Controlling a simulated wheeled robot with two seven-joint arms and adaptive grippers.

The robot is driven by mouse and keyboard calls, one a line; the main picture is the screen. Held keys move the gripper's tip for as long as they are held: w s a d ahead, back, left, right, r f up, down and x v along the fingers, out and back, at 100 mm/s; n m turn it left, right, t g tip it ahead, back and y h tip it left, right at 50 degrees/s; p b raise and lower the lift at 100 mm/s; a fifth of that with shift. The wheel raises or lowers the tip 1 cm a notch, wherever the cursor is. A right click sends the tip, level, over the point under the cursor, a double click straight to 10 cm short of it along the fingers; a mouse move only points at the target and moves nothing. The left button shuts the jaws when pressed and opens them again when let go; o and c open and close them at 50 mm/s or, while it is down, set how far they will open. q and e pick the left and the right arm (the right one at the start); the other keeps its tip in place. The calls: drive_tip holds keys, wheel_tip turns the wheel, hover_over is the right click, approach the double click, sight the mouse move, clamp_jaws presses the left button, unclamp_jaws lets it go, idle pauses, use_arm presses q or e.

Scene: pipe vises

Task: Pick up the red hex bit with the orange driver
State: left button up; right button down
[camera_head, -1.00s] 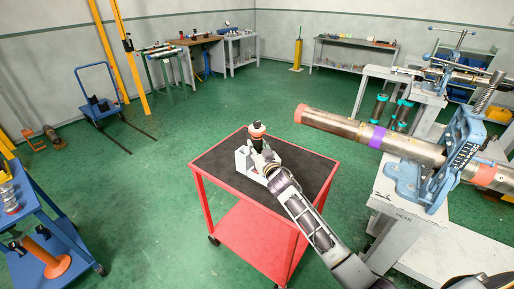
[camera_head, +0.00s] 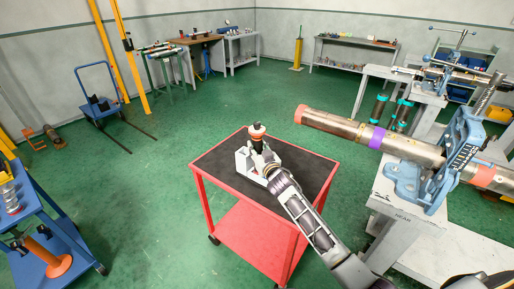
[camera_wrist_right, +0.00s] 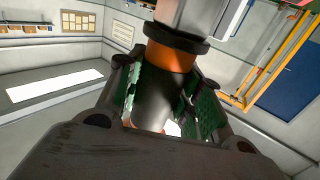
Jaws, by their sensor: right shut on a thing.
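The orange driver (camera_head: 257,132), with black and orange bands, stands about upright above the white holder (camera_head: 242,160) on the red cart. My right gripper (camera_head: 262,152) is shut around it from the side. In the right wrist view the driver (camera_wrist_right: 172,62) shows as a grey part, a black collar, an orange band and a dark body. The green-padded fingers of the right gripper (camera_wrist_right: 163,100) lie on both sides of it. The red hex bit cannot be made out; the driver's lower end is hidden by the gripper and holder. My left gripper is not in view.
The red cart (camera_head: 202,185) has a dark top with free room around the holder. A long pipe (camera_head: 340,124) in a blue vise (camera_head: 412,180) reaches over the cart's right side. A blue cart (camera_head: 75,243) stands at the left.

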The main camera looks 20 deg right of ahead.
sight(259, 136)
drive_tip(key=shift+r, duration=0.65)
drive_tip(key=shift+w+r+p, duration=0.1)
drive_tip(key=shift+r+p, duration=0.85)
drive_tip(key=shift+r, duration=0.05)
drive_tip(key=shift+r+p, duration=0.65)
drive_tip(key=shift+r, duration=0.1)
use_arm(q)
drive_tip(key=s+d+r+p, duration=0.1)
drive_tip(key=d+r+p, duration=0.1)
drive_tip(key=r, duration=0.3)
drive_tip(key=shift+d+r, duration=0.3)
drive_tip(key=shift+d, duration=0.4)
use_arm(e)
drive_tip(key=shift+r, duration=1.25)
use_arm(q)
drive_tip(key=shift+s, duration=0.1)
use_arm(e)
drive_tip(key=shift+f, duration=0.1)
